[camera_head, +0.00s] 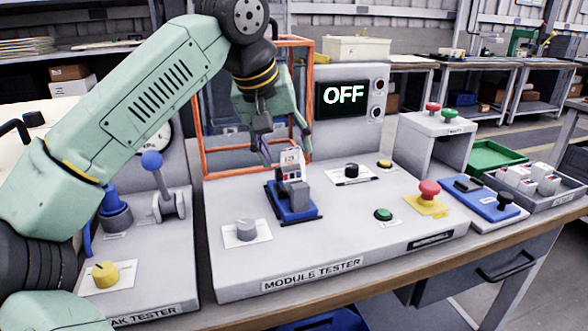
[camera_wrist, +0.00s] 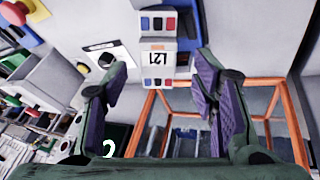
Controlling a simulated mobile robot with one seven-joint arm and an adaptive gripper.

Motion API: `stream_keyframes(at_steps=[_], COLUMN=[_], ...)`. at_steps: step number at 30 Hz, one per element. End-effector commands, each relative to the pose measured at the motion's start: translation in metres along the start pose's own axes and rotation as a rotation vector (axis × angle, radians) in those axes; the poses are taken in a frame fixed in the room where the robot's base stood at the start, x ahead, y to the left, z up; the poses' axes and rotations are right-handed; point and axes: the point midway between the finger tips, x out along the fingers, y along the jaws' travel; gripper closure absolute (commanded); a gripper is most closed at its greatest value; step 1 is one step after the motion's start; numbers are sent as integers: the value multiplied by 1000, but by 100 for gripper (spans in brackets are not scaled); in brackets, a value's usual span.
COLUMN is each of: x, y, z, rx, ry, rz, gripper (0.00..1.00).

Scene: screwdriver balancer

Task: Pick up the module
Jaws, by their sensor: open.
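The module (camera_head: 291,160) is a small white block with coloured terminals. It sits upright in a blue-based holder with a grey clamp (camera_head: 293,200) on the module tester. In the wrist view the module (camera_wrist: 158,52) shows an "L21" label, with red, blue and dark patches at both ends. My gripper (camera_head: 286,146) is open, pointing down just above and behind the module. In the wrist view my gripper (camera_wrist: 162,76) has its purple-padded fingers spread wide, with the module lying ahead between the fingertip lines. I cannot tell whether a finger touches it.
An orange frame (camera_head: 204,130) stands behind my gripper, beside a screen (camera_head: 343,95) reading "OFF". A grey knob (camera_head: 246,230), black knob (camera_head: 351,170), green button (camera_head: 383,214) and red button (camera_head: 429,190) surround the holder. A grey bin (camera_head: 562,203) holds several white modules at right.

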Motion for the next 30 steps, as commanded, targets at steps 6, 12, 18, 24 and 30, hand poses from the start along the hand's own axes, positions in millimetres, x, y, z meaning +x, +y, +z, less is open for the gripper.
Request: stream_keyframes(at_steps=[6,12,18,24,30], x=[30,32,32,31,31], y=[2,3,2,2,2], z=[-2,-2,-2,-2,-2], rx=[2,1,1,1,1], ry=[-1,0,0,0,0], rz=[1,1,1,1,1], gripper=[47,47,59,72,85])
